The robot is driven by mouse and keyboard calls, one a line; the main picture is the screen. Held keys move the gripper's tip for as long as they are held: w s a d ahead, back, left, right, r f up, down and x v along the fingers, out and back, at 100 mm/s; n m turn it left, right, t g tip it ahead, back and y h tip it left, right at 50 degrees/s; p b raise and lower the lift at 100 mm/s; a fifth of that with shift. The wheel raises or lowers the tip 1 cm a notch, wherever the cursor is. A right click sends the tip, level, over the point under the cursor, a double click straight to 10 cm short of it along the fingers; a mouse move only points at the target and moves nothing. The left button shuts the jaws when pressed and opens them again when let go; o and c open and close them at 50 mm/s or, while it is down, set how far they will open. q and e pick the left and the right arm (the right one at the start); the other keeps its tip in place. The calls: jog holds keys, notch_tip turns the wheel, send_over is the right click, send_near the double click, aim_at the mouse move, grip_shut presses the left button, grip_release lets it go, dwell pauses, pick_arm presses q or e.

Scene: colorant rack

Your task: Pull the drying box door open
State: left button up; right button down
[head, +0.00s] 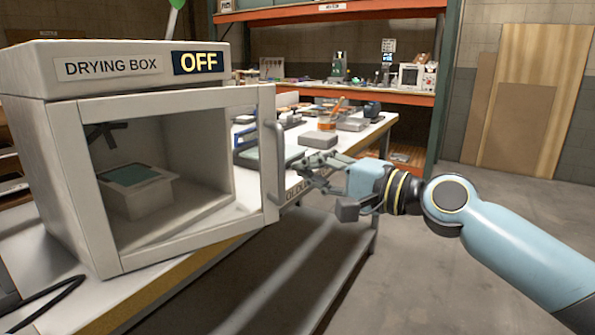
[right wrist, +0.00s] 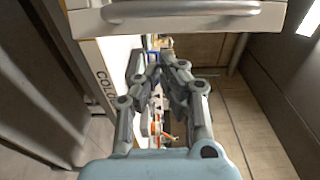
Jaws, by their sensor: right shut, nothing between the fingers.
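The drying box (head: 62,165) stands on the table at the left, labelled DRYING BOX with an OFF sign. Its door (head: 85,205) has a pale frame and a clear pane. The door's right edge reaches past the box top's right end, so it looks ajar. The upright handle (head: 272,160) is on that edge; a bar handle also shows at the top of the right wrist view (right wrist: 180,10). My right gripper (head: 303,172) is beside the handle, to its right. Its fingers (right wrist: 160,68) are shut, empty and apart from the bar. My left gripper is out of view.
A white block with a green top (head: 135,187) is inside the box. The table (head: 365,140) behind carries trays and tools. An orange shelf (head: 400,95) stands at the back. The floor (head: 500,215) to the right is clear.

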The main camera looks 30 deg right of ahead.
jog(key=shift+s+a+f+p, duration=0.1)
jog(key=shift+s+a+p, duration=0.2)
jog(key=shift+a, duration=0.25)
jog(key=shift+s+a+p, duration=0.25)
jog(key=shift+s+a, duration=0.05)
jog(key=shift+a, duration=0.25)
